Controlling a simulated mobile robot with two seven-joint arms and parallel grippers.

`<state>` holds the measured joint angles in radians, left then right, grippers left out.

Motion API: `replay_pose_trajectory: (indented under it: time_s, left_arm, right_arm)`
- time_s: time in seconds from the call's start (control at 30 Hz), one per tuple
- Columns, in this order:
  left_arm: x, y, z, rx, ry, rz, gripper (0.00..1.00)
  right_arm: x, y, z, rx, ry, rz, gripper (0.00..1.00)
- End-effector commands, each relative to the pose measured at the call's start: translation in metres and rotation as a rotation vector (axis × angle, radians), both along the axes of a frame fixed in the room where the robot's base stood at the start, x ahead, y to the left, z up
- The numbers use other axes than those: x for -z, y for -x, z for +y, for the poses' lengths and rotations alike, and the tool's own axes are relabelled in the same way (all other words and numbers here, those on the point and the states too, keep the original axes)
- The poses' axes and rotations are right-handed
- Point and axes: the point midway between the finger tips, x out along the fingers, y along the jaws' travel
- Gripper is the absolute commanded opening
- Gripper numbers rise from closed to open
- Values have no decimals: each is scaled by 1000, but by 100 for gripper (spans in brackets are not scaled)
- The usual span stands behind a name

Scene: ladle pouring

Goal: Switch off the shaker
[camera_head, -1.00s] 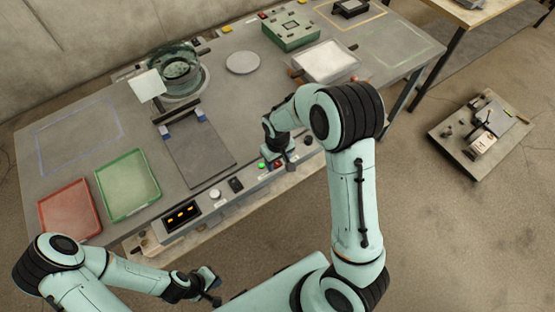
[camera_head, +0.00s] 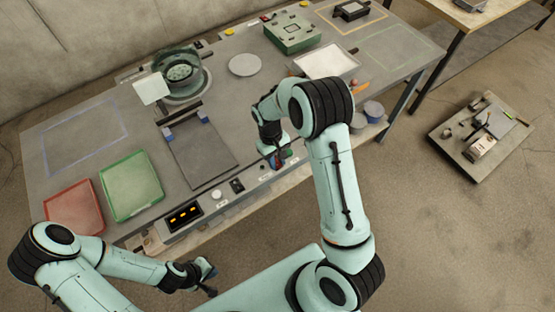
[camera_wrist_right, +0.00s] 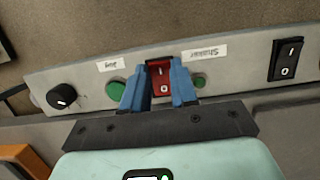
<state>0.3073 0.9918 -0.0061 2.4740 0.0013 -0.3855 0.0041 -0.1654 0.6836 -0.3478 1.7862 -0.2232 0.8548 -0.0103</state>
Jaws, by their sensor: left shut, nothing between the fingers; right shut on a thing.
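The shaker's control strip (camera_wrist_right: 235,70) runs along the table's front edge. In the right wrist view a red rocker switch (camera_wrist_right: 160,79), marked with a line and a 0, sits next to the "Shaker" label (camera_wrist_right: 204,53). My right gripper (camera_wrist_right: 163,76) has its blue fingers on either side of this switch, shut on it; the fingers hide its sides. A dark green round button or lamp (camera_wrist_right: 199,81) is just right of the fingers. In the head view my right gripper (camera_head: 277,160) is low over the strip. My left gripper (camera_head: 209,277) is shut and empty, in front of the table.
A "Jog" label (camera_wrist_right: 112,64), another green button (camera_wrist_right: 116,90), a black knob (camera_wrist_right: 61,96) and a black rocker switch (camera_wrist_right: 287,59) share the strip. Red (camera_head: 49,204) and green (camera_head: 107,191) trays lie at the table's left. The glass-walled shaker bowl (camera_head: 198,82) stands behind.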

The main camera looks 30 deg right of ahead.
Motion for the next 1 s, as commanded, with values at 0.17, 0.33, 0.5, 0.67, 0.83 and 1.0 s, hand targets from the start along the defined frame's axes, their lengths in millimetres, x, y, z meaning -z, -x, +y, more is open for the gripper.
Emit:
replay_pose_trajectory:
  time_s: [0.17, 0.33, 0.5, 0.67, 0.83, 1.0]
  left_arm:
    - [-1, -1, 0, -1, -1, -2, 0]
    - [-1, -1, 0, 0, 0, -2, 0]
    - [-1, -1, 0, -1, -1, -2, 0]
    - [-1, -1, 0, 0, -1, -2, 0]
    - [0, -1, 0, 0, 0, -1, 0]
    - [-1, -1, 0, 0, -1, -2, 0]
  right_arm:
    - [-2, 3, -1, -1, 1, 11, 0]
    - [-2, 3, -1, 0, 1, 10, 53]
    - [-2, 3, 0, 0, 1, 10, 53]
    - [-8, 0, 0, 0, 0, 6, 53]
    - [-36, -7, 0, 1, 0, 3, 53]
    - [-75, -18, 1, 1, -1, 1, 53]
